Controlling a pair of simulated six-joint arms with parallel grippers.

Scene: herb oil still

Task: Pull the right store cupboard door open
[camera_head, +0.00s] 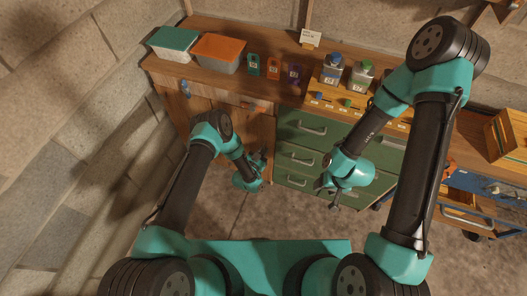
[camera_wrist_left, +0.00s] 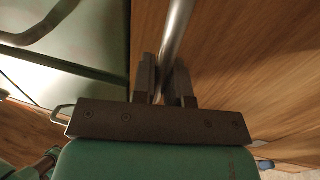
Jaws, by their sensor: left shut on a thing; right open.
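The wooden store cupboard stands under the left part of the worktop. Its right door (camera_head: 262,130) is partly behind my left arm in the head view, and its wood fills the right of the left wrist view (camera_wrist_left: 240,60). My left gripper (camera_head: 264,157) is at this door. In the left wrist view its fingers (camera_wrist_left: 165,80) are shut on the door's metal bar handle (camera_wrist_left: 177,30). I cannot tell whether the door stands ajar. My right gripper (camera_head: 328,192) is open and empty in front of the green drawers.
Green drawers (camera_head: 301,143) with bar handles adjoin the cupboard's right side. On the worktop are a teal-lidded box (camera_head: 174,41), an orange-lidded box (camera_head: 218,52), small coloured tags and jars (camera_head: 333,68). A blue cart (camera_head: 475,188) stands far right. Stone wall is at left.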

